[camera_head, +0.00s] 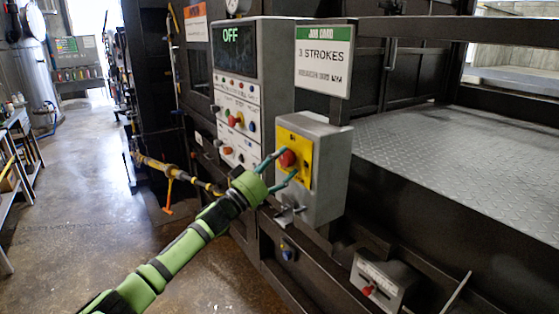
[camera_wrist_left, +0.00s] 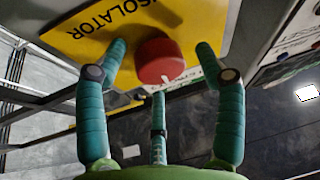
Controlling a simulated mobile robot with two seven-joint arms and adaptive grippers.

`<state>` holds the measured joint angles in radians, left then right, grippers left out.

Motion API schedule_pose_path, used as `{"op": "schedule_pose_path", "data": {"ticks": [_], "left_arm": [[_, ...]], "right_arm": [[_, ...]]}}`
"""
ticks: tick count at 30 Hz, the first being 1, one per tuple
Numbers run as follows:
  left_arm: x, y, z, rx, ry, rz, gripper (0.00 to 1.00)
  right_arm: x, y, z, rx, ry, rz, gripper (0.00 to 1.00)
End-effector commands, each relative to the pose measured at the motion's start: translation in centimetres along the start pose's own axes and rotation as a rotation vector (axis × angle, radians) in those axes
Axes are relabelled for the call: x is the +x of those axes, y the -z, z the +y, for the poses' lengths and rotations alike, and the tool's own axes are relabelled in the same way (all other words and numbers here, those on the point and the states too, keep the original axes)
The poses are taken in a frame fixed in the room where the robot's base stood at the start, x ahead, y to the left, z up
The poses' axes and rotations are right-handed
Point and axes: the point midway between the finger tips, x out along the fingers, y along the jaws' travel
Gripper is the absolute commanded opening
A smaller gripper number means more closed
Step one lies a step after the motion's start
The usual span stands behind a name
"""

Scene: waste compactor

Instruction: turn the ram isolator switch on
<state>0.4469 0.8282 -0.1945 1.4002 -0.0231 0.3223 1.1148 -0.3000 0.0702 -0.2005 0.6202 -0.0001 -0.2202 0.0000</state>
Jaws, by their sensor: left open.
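The ram isolator switch is a red round knob (camera_head: 287,159) on a yellow plate (camera_head: 301,143) on the front of a grey box. In the left wrist view the red knob (camera_wrist_left: 160,60) carries a white mark near its lower edge, and the yellow plate (camera_wrist_left: 85,35) reads "ISOLATOR". My left gripper (camera_head: 277,167) is open, with its teal fingers around the knob's sides. In the left wrist view the fingertips (camera_wrist_left: 161,60) stand apart on both sides of the knob, with gaps visible. A third finger shows below it. My right gripper is not in view.
A control panel (camera_head: 238,90) with an "OFF" display and several buttons stands left of the box. A job card (camera_head: 323,60) reading "3 STROKES" stands above the box. A smaller grey box (camera_head: 383,280) with a red part sits lower right. Open floor lies at left.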

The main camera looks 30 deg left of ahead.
Motion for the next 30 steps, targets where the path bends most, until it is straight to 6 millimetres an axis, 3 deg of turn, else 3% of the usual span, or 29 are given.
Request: {"op": "schedule_pose_path", "data": {"ticks": [5,6,10,20,30], "left_arm": [[0.0,-0.1,0.0,0.0,0.0,-0.001,0.7],[0.0,-0.1,0.0,0.0,0.0,-0.001,0.66],[0.0,-0.1,0.0,0.0,0.001,-0.001,0.15],[0.0,0.0,-0.1,0.015,-0.004,0.003,0.15],[-0.1,0.0,-0.4,0.175,-0.069,0.017,0.15]], "right_arm": [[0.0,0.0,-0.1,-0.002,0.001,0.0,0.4],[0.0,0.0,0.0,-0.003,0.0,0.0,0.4],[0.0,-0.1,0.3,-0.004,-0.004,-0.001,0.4],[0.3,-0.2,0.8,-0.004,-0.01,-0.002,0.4],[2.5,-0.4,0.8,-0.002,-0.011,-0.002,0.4]]}}
